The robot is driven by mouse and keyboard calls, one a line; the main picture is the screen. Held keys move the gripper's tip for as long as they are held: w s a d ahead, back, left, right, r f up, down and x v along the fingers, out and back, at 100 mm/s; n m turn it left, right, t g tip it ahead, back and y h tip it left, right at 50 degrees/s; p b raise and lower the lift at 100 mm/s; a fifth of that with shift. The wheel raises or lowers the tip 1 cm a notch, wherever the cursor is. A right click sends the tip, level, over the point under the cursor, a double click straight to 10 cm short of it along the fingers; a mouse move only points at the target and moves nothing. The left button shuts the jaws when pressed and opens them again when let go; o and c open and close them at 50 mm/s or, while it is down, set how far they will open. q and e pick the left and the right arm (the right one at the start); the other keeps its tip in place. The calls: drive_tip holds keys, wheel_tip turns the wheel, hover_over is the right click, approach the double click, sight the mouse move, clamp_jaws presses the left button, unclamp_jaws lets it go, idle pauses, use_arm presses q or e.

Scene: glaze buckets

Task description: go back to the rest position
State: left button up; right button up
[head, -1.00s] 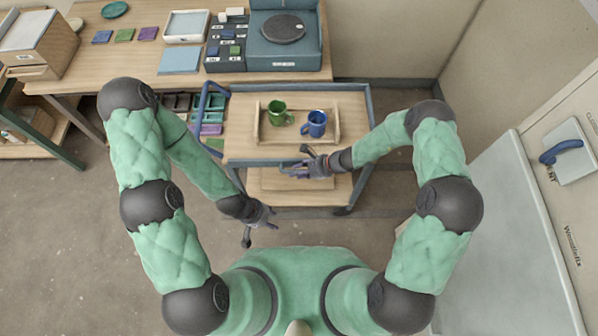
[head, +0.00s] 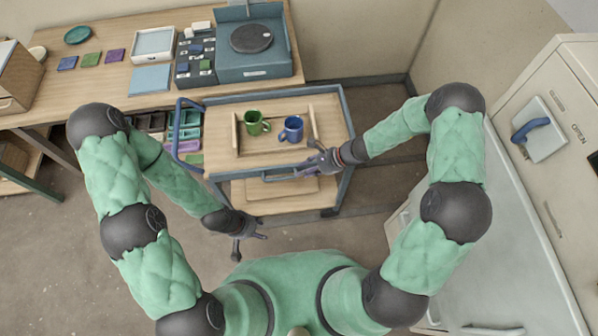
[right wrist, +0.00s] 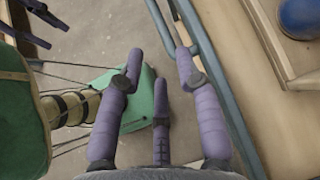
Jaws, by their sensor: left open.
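My left gripper (head: 243,240) is open and empty. It hangs above the floor, in front of the cart and to the left. My right gripper (head: 312,160) is at the front right edge of the cart. In the right wrist view its purple fingers (right wrist: 160,95) are spread with nothing between them, beside the cart's blue-grey rail (right wrist: 214,75). A green mug (head: 254,124) and a blue mug (head: 292,130) stand upright on a wooden tray (head: 238,148) on the cart, apart from both grippers. Part of the blue mug shows in the right wrist view (right wrist: 300,16).
The cart (head: 215,163) has a handle on its left and a lower shelf. Behind it, a bench (head: 100,103) carries tiles, trays and a turntable (head: 251,38). A white cabinet (head: 545,90) stands on the right. Bare floor (head: 60,240) lies at the left.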

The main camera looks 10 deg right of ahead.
idle(0.6)
drive_tip(key=s+f+n+g+h+b, duration=0.1)
drive_tip(key=s+f+n+h+b, duration=0.4)
drive_tip(key=s+f+n, duration=0.8)
drive_tip(key=shift+s+d+n+b, duration=0.35)
drive_tip(key=shift+s+n+b, duration=0.75)
drive_tip(key=shift+s, duration=0.95)
